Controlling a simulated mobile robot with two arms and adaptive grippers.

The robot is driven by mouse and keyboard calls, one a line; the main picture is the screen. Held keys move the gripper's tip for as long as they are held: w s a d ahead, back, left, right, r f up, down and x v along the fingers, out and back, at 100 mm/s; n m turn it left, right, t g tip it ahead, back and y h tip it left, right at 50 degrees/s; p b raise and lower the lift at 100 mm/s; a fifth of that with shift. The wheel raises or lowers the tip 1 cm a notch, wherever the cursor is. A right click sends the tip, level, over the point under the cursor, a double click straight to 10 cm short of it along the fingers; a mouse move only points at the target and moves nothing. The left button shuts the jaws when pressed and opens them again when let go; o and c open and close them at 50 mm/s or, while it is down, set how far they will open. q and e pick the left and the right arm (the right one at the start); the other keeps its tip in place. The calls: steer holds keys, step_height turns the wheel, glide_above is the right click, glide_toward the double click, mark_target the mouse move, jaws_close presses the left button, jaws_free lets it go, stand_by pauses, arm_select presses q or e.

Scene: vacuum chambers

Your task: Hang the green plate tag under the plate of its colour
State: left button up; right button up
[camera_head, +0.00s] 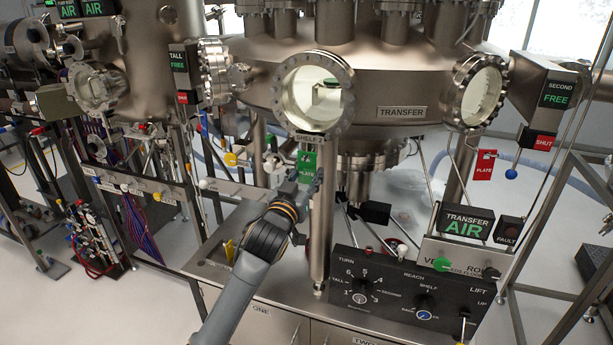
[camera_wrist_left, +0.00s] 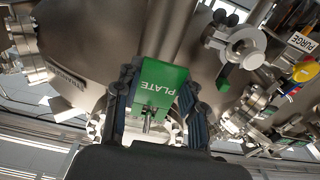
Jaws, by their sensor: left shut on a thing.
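The green tag marked PLATE (camera_head: 307,165) is upright just below the SHELF label (camera_head: 308,139), under the middle round window (camera_head: 314,95). My left gripper (camera_head: 307,179) is shut on it; the left wrist view shows the tag (camera_wrist_left: 160,85) between the two fingers (camera_wrist_left: 157,108). I cannot tell whether the tag touches a hook. Something green (camera_head: 332,83) shows through the middle window, partly hidden by its rim and glare. My right gripper is not in view.
A red PLATE tag (camera_head: 485,165) hangs below the right round window (camera_head: 480,92). The black control panel (camera_head: 395,296) with knobs stands at the lower right. A vertical steel post (camera_head: 322,225) stands close to my left gripper. Cables and valves fill the left side.

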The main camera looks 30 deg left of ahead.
arm_select(q)
steer(key=o, duration=1.1)
steer(key=shift+c, duration=0.2)
steer(key=shift+s, duration=0.15)
steer(key=r+v, duration=0.1)
steer(key=v, duration=1)
steer(key=shift+s+d+f, duration=0.2)
steer(key=shift+s+f, duration=0.2)
steer(key=shift+f, duration=0.15)
